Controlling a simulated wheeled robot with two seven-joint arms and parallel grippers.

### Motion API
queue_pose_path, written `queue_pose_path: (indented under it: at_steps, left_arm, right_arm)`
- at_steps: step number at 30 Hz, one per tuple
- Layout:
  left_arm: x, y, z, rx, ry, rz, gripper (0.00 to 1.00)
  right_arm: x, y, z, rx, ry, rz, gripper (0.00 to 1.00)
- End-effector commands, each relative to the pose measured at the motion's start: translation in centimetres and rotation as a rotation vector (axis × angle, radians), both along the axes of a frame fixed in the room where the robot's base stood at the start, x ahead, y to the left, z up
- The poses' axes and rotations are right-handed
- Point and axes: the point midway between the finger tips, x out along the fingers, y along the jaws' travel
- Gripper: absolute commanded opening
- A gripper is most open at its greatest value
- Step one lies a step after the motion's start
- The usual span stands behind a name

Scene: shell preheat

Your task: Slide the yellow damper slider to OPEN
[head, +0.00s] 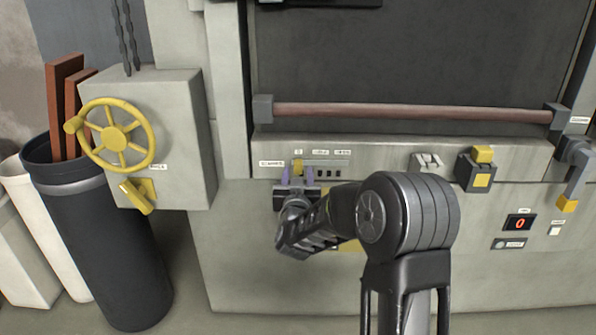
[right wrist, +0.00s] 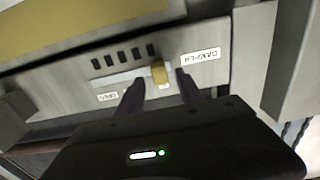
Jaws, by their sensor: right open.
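The yellow damper slider (head: 297,166) sits at the left end of its slot on the panel below the furnace door. It also shows in the right wrist view (right wrist: 158,72), near the DAMPER label (right wrist: 200,54), at that end of the pale slot. A small label (right wrist: 107,97) lies by the slot's other end; its text is hard to read. My right gripper (head: 297,174) is open at the panel. In the wrist view its dark fingertips (right wrist: 160,78) lie on either side of the slider, with gaps visible. Contact cannot be told. My left gripper is not in view.
A long door handle bar (head: 410,113) runs above the panel. A grey-and-yellow switch (head: 480,172) and a lever (head: 574,180) are to the right. A yellow handwheel (head: 118,137) on a box and a dark bin (head: 100,240) stand left.

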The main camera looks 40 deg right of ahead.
Motion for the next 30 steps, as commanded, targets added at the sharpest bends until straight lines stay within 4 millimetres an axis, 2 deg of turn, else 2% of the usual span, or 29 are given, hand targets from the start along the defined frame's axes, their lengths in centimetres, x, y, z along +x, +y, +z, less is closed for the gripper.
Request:
queue_pose_path:
  at_steps: [5,13,30]
  left_arm:
    - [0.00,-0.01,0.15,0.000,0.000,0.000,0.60]
    - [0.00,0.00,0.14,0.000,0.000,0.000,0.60]
    - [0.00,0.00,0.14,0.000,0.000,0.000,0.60]
  right_arm:
    - [1.25,-0.92,-0.04,0.000,0.001,0.000,0.44]
    - [1.37,-1.02,-0.01,0.000,0.000,0.000,0.44]
    - [1.36,-0.99,0.00,0.000,0.000,0.001,0.00]
